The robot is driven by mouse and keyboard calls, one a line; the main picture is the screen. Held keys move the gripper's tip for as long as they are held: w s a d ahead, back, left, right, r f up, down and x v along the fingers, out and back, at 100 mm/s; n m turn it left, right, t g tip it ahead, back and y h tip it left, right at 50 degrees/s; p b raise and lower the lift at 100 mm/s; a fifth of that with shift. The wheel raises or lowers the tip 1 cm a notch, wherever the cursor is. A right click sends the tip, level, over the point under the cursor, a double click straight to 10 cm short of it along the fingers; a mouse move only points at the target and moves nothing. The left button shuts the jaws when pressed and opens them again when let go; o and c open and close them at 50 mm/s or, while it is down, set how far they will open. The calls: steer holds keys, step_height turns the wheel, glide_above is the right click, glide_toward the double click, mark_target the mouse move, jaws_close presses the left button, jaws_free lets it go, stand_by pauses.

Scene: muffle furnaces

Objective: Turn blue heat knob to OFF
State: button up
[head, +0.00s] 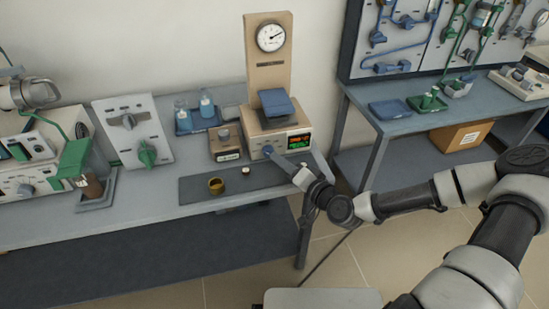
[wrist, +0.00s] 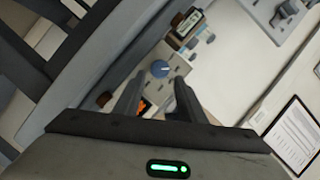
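The blue heat knob (head: 268,150) is on the front of a beige furnace (head: 262,122), left of its lit display (head: 299,141). In the wrist view the round blue knob (wrist: 160,68) shows just beyond and between my fingertips; a pale mark is on it, but its setting is too small to read. My gripper (head: 278,159) reaches in from the right, close to the furnace front. In the wrist view my gripper (wrist: 160,80) has its two dark fingers apart, with nothing held. I cannot tell whether a finger touches the knob.
A small brown box (head: 226,146) stands left of the furnace. A dark mat (head: 235,187) with a brass cup (head: 216,186) lies in front. Blue bottles (head: 206,105) sit behind. A second bench (head: 390,124) is at right.

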mark_target(269, 152)
steer(key=x, duration=0.5)
steer(key=c, duration=0.8)
steer(key=shift+o, duration=0.2)
